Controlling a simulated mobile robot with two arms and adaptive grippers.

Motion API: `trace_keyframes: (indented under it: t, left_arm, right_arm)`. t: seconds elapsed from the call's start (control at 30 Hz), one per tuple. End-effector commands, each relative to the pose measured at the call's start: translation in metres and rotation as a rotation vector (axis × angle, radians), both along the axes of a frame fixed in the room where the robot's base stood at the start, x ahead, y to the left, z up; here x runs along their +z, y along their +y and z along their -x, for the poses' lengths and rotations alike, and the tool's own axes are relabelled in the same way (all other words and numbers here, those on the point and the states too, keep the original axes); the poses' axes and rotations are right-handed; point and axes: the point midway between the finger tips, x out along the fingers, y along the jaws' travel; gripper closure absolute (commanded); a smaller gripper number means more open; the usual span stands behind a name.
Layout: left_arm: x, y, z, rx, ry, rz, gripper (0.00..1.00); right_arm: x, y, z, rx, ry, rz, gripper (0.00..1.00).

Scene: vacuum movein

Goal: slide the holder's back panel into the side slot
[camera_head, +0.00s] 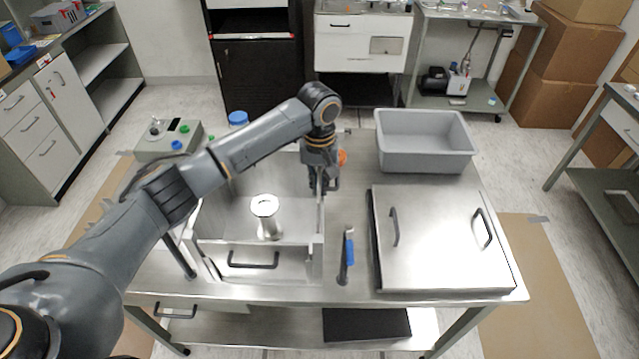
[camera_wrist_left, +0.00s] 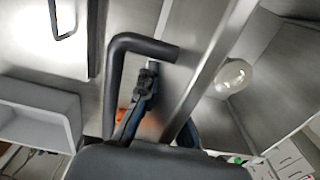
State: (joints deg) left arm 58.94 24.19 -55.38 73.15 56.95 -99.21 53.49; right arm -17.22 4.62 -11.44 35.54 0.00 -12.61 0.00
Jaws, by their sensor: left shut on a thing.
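The open metal holder (camera_head: 205,248) stands on the table's left half, with a dark handle (camera_head: 253,262) on its front face. Its right wall (camera_head: 317,262) shows edge-on. A shiny metal cylinder (camera_head: 266,222) stands inside; its round top (camera_wrist_left: 233,77) shows in the left wrist view. My left gripper (camera_head: 325,188) points down at the holder's far right corner. In the left wrist view a dark bent handle (camera_wrist_left: 116,75) runs into the gripper, which appears shut on it. The contact is hidden. My arm covers part of the holder's back, so I cannot clearly make out the back panel or slot.
A black-and-blue tool (camera_head: 348,255) is beside the holder's right wall. A flat metal piece with two handles (camera_head: 445,240) lies to the right, with a grey bin (camera_head: 424,160) behind it. A green-grey device (camera_head: 160,148) is at the back left. The table's front strip is clear.

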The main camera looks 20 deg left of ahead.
Motion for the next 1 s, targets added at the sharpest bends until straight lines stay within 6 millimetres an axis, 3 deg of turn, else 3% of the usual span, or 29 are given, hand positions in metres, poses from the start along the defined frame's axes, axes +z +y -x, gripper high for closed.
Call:
trace_keyframes:
  t: [1.0]
  left_arm:
    - [-0.027, -0.001, -0.001, 0.000, -0.002, 0.001, 1.00]
  right_arm:
    - [-0.001, 0.000, 0.000, 0.000, 0.000, 0.000, 0.60]
